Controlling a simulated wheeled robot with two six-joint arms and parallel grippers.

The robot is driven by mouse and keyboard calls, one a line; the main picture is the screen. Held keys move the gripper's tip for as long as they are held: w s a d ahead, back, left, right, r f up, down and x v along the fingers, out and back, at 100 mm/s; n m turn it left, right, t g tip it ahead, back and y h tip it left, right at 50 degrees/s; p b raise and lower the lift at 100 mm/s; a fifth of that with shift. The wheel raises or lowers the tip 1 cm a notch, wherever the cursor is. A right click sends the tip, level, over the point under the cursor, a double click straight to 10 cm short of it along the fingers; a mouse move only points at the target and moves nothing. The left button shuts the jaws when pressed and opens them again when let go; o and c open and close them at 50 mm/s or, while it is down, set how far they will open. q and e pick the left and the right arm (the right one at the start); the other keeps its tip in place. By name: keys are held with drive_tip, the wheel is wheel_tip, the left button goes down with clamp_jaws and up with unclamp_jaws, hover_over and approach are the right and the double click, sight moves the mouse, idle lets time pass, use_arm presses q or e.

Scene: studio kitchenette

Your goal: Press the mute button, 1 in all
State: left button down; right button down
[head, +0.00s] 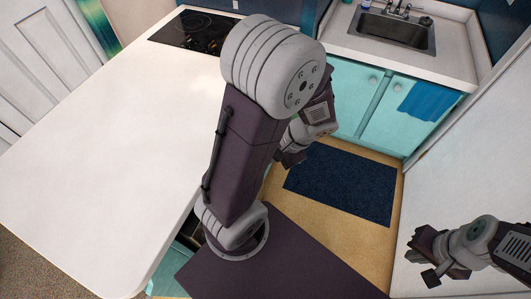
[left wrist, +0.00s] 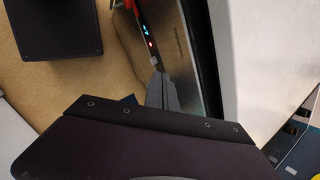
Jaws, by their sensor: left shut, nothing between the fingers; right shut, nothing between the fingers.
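My left gripper (left wrist: 157,75) is shut and empty in the left wrist view, its fingertips close to a dark narrow strip (left wrist: 147,38) with small blue and red lights. Whether the fingertips touch the strip I cannot tell. No button marked mute can be made out in either view. In the head view my left arm stands in the middle and hides much of what lies behind it; part of the left gripper (head: 290,158) shows beside it. My right gripper (head: 424,267) is shut and empty at the lower right.
A bare white counter (head: 110,130) with a black cooktop (head: 192,32) fills the left. A sink (head: 393,28) sits above teal cabinets (head: 375,103) at the back, with a blue towel (head: 430,101). A dark blue mat (head: 342,184) lies on the floor. A white surface is at the right.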

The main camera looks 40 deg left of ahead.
use_arm(q)
drive_tip(key=w+a+f+m+t+y+b, duration=0.3)
drive_tip(key=w+a+f+m+y+b, duration=0.45)
drive_tip(key=w+f, duration=0.25)
drive_tip(key=w+d+f+m+t+b, duration=0.2)
drive_tip(key=w+f+m+b, duration=0.1)
drive_tip(key=f, duration=0.5)
drive_tip(key=w+d+f+m+t+b, duration=0.3)
drive_tip(key=f+m+b, duration=0.1)
drive_tip(key=f, duration=0.5)
drive_tip(key=shift+d+t+y+b, duration=0.2)
drive_tip(key=shift+t+y+b, duration=0.15)
drive_tip(key=shift+b, duration=0.35)
drive_tip(key=s+a, duration=0.2)
drive_tip(key=a, duration=0.6)
drive_tip(key=shift+s+a, duration=0.2)
drive_tip(key=shift+s, duration=0.15)
drive_tip(key=shift+a+r+p, duration=0.1)
drive_tip(key=shift+a+p, duration=0.05)
drive_tip(key=shift+p, duration=0.15)
drive_tip(key=shift+s+a, duration=0.15)
drive_tip(key=shift+a, duration=0.15)
